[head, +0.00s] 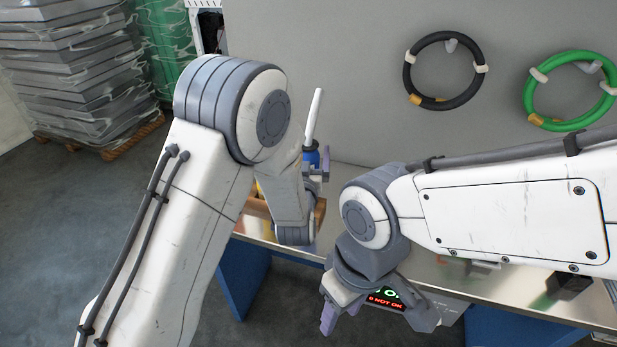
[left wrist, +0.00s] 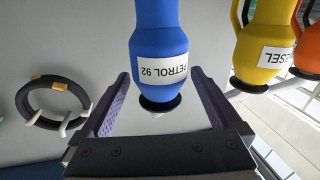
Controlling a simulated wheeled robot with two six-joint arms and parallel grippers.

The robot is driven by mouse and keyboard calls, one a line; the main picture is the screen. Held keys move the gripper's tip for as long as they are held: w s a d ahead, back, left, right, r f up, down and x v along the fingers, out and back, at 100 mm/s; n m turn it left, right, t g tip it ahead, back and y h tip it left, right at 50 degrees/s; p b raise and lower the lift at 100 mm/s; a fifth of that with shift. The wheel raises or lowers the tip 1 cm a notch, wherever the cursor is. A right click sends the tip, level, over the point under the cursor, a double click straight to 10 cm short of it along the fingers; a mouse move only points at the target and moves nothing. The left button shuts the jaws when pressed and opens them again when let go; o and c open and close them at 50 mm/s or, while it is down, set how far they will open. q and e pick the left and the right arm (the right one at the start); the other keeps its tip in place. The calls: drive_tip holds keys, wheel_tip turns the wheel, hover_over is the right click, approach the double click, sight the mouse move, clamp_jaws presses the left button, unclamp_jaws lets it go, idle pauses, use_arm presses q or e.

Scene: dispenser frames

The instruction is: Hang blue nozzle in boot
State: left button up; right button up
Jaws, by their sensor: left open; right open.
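The blue nozzle shows in the head view (head: 311,158) with a white spout pointing up and a black collar, partly hidden behind my left arm. In the left wrist view its blue body (left wrist: 160,48) carries an upside-down "PETROL 92" label and ends in a black collar. My left gripper (left wrist: 163,105) is open, with a purple finger on either side of the nozzle and visible gaps. My right gripper (head: 341,312) is open and empty, low over the front of the metal table, apart from the nozzle. I cannot make out the boot.
Yellow (left wrist: 260,45) and orange (left wrist: 308,48) nozzles are close beside the blue one. A black hose coil (head: 408,75) and a green one (head: 527,95) hang on the grey panel. A red "NOT OK" display (head: 385,301) is behind my right gripper. Wrapped stacks stand at far left.

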use_arm(q)
drive_tip(key=shift+w, duration=0.6)
clamp_jaws()
drive_tip(key=shift+r, duration=0.15)
drive_tip(key=shift+d+r, duration=0.1)
